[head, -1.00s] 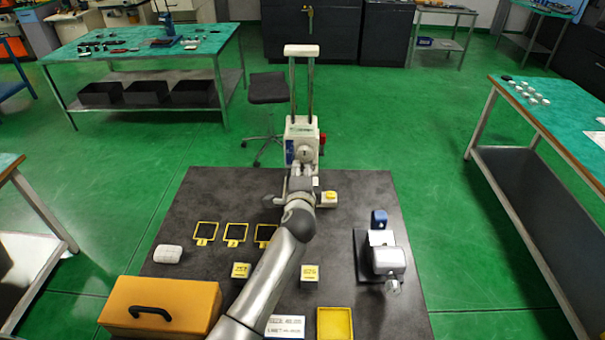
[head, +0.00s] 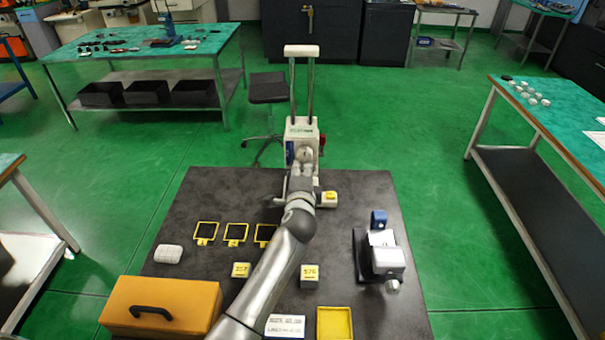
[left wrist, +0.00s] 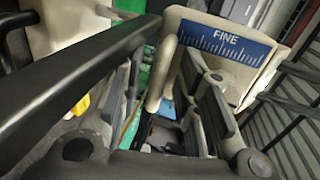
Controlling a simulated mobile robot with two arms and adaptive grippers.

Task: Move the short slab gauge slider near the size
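A white upright gauge (head: 302,130) with two posts and a top bar (head: 302,51) stands at the far edge of the dark table. It has a blue plate on its left side and a red part on its right. My left gripper (head: 301,172) is at the front of its body and hides its lower middle. In the left wrist view, a blue plate marked FINE with a scale (left wrist: 225,45) is close on the right. My left gripper (left wrist: 165,88) is open there, with a beige bar (left wrist: 162,72) showing between its fingers; I cannot tell whether they touch. My right gripper is out of view.
A small white-yellow block (head: 328,199) sits just right of my gripper.

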